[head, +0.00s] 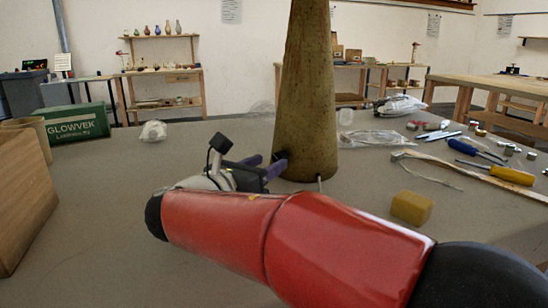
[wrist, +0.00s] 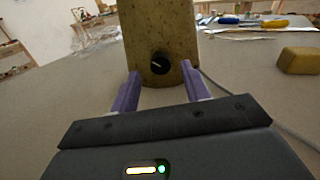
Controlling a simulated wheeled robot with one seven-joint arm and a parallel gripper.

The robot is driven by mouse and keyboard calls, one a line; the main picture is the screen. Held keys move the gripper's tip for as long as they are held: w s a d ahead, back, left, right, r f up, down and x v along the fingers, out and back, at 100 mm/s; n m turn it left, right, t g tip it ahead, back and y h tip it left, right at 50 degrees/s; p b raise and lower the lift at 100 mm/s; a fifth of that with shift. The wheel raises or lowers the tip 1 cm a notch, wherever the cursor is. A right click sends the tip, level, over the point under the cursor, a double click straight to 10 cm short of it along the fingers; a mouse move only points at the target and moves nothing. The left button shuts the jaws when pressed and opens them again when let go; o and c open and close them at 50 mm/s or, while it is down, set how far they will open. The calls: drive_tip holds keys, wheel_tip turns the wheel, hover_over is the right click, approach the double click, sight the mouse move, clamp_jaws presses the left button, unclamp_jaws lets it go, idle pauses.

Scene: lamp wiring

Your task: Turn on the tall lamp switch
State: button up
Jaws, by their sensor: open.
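The tall lamp (head: 306,100) is a mottled olive-brown tapering column standing on the grey table, its top cut off by the head view. In the wrist view its lower body (wrist: 160,28) fills the upper middle. The switch (wrist: 160,63) is a round black knob with a pale mark, low on the lamp's face. My gripper (wrist: 160,82) is open and empty, with its purple fingers either side of the knob and the knob seen between and just beyond the tips. In the head view my gripper (head: 262,168) is at the lamp's base, partly hidden by my red arm.
A yellow block (head: 411,208) lies right of the lamp, and it also shows in the wrist view (wrist: 300,61). A cable (wrist: 262,112) runs from the lamp's right side. Tools (head: 480,155) lie at the right. A green box (head: 78,124) and a wooden box (head: 22,195) stand left.

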sight(277, 158)
drive_tip(key=shift+x, duration=1.7)
drive_tip(key=shift+c, duration=0.3)
drive_tip(key=c, duration=0.9)
